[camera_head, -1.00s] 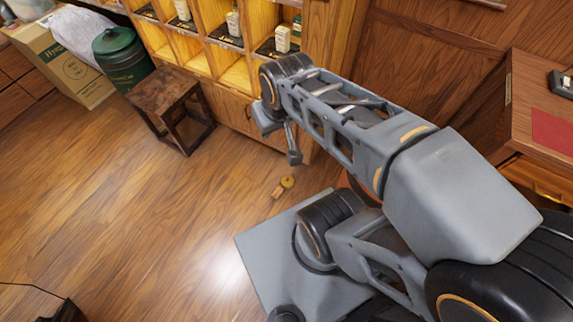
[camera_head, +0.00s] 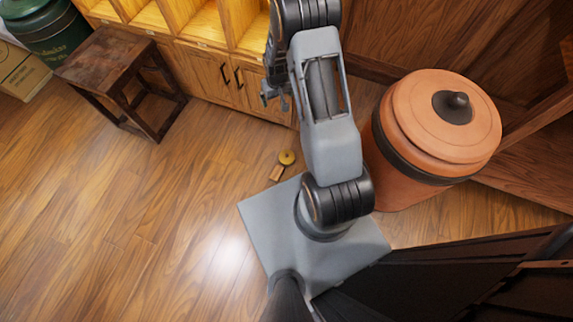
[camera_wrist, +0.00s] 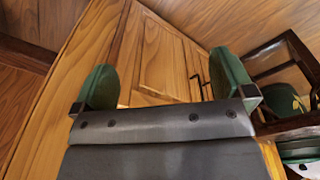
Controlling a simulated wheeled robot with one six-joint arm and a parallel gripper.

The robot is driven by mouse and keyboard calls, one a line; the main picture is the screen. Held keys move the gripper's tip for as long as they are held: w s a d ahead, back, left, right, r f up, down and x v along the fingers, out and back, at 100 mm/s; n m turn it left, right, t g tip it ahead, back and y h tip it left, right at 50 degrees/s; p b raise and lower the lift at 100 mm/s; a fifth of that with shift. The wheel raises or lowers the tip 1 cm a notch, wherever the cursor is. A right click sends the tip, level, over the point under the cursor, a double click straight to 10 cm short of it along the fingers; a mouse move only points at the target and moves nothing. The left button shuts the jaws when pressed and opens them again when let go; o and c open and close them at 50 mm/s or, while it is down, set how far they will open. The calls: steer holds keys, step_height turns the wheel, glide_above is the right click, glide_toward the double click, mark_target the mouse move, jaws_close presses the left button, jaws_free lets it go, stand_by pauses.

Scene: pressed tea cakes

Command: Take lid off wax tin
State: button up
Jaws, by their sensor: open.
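My gripper (camera_head: 276,98) is above the floor in front of the cabinet, apart from the round piece. In the wrist view my gripper (camera_wrist: 165,85) has its two green fingers spread wide, with nothing between them. The round piece is not visible there.
A wooden cabinet (camera_head: 200,75) with black handles stands behind my gripper. A dark wooden stool (camera_head: 110,65) is at left, with a green canister (camera_head: 45,30) beyond. A large lidded terracotta jar (camera_head: 425,130) stands close right of my arm. Floor at left is clear.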

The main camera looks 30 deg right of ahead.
steer(key=g+b, duration=0.1)
steer(key=b, duration=1.1)
glide_above(287, 155)
step_height(287, 155, down, 39)
steer(key=shift+s+r, duration=0.1)
steer(key=shift+r, duration=0.05)
steer(key=shift+f+b, duration=1.75)
steer(key=shift+f, duration=1.3)
steer(key=shift+r, duration=0.1)
steer(key=shift+c, duration=0.5)
steer(key=c, duration=0.5)
